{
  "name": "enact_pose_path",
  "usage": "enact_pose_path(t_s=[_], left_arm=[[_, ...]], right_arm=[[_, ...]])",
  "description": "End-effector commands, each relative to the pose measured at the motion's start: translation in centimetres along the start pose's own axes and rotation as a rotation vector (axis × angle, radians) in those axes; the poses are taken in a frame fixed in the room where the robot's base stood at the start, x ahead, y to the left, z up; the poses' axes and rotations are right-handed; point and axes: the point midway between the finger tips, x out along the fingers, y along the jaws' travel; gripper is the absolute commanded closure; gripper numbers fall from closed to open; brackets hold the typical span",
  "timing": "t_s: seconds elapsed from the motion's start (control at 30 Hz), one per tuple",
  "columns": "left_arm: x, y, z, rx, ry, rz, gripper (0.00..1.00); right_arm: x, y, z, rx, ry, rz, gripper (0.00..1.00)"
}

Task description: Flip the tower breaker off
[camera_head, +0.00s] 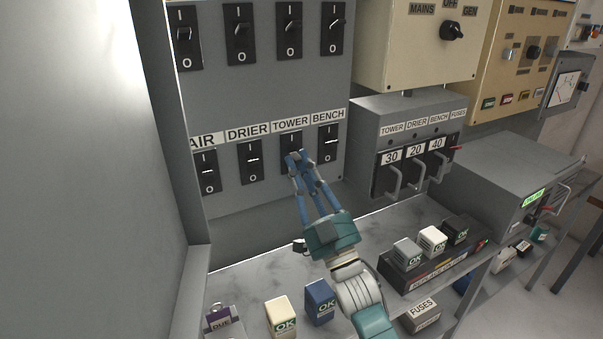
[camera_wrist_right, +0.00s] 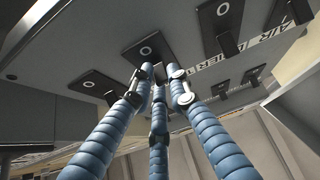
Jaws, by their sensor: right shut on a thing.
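The tower breaker (camera_head: 290,142) is a black plate with a small lever, under the TOWER label (camera_head: 290,122) in the lower row of the grey panel. My right gripper (camera_head: 299,159) has its blue fingers at the lower part of this breaker, hiding its lower mark. In the right wrist view the fingertips (camera_wrist_right: 158,74) are close together at the lever, in front of a black plate (camera_wrist_right: 146,49) marked O. The right gripper is shut on the lever. The lever's exact position is hidden by the fingers. My left gripper is not in view.
The drier breaker (camera_head: 250,161) and bench breaker (camera_head: 327,143) flank it closely. A fuse box (camera_head: 369,125) with handles stands to the right. The marble-look counter (camera_head: 255,276) below holds a white block (camera_head: 281,316), a blue block (camera_head: 320,300) and a dark fuse tray (camera_head: 400,279).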

Motion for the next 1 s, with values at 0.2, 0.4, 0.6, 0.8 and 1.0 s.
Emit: enact_pose_path(t_s=[0.2,0.4,0.6,0.8,1.0], left_arm=[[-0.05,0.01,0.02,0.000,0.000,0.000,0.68],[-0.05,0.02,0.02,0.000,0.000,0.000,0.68],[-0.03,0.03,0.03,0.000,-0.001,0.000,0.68],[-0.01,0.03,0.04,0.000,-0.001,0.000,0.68],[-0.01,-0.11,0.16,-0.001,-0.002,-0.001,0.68]], right_arm=[[0.30,-0.16,-0.77,0.001,0.018,-0.004,1.00],[0.30,-0.18,-0.74,0.001,0.017,-0.004,0.67],[0.15,-0.14,-0.37,0.001,0.009,-0.003,0.67],[0.08,-0.08,-0.21,0.000,0.005,-0.002,0.67],[0.04,-0.05,-0.12,0.000,0.003,-0.001,0.67]])
